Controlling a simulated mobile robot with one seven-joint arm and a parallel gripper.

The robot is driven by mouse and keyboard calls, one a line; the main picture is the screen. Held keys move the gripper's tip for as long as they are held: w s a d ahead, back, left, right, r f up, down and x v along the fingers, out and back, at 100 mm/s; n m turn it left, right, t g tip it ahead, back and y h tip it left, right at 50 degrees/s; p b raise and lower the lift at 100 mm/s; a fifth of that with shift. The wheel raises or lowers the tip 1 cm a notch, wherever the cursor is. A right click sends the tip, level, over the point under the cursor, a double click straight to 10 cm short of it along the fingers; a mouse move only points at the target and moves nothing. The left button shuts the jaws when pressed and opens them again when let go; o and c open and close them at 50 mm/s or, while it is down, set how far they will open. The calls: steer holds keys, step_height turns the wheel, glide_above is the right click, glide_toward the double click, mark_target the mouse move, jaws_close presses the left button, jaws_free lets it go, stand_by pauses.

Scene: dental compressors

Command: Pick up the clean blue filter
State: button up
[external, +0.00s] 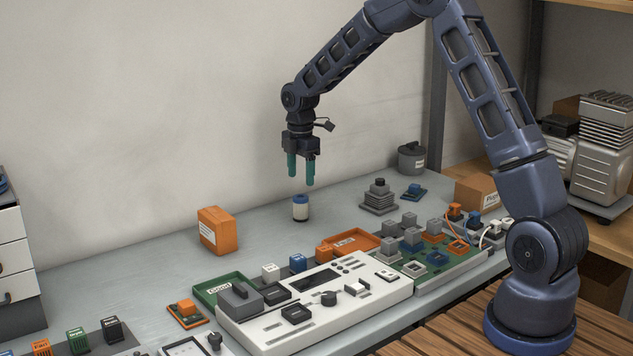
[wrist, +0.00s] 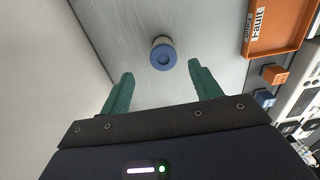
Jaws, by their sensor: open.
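The filter (external: 300,207) is a small white cylinder with a blue top and a dark lower band, standing upright on the grey bench near the back wall. In the wrist view the filter (wrist: 163,54) shows its round blue top with a darker centre, just beyond and between the fingertips. My gripper (external: 301,183) has two green fingers pointing down, above the filter and apart from it. In the wrist view the gripper (wrist: 160,68) is open with nothing between its fingers.
An orange box (external: 216,231) stands left of the filter. An orange Fault tray (external: 350,243), a green Good tray (external: 207,290) and a white control panel (external: 335,310) lie in front. A grey stacked part (external: 379,197) stands to the right. Bench around the filter is clear.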

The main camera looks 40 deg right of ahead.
mark_target(301, 208)
step_height(301, 208, down, 6)
steer(key=shift+r, duration=0.25)
steer(key=shift+s+a+f, duration=0.15)
steer(key=shift+f, duration=1.2)
steer(key=shift+s+a+f, duration=0.1)
steer(key=shift+f, duration=1.2)
steer(key=c, duration=1.1)
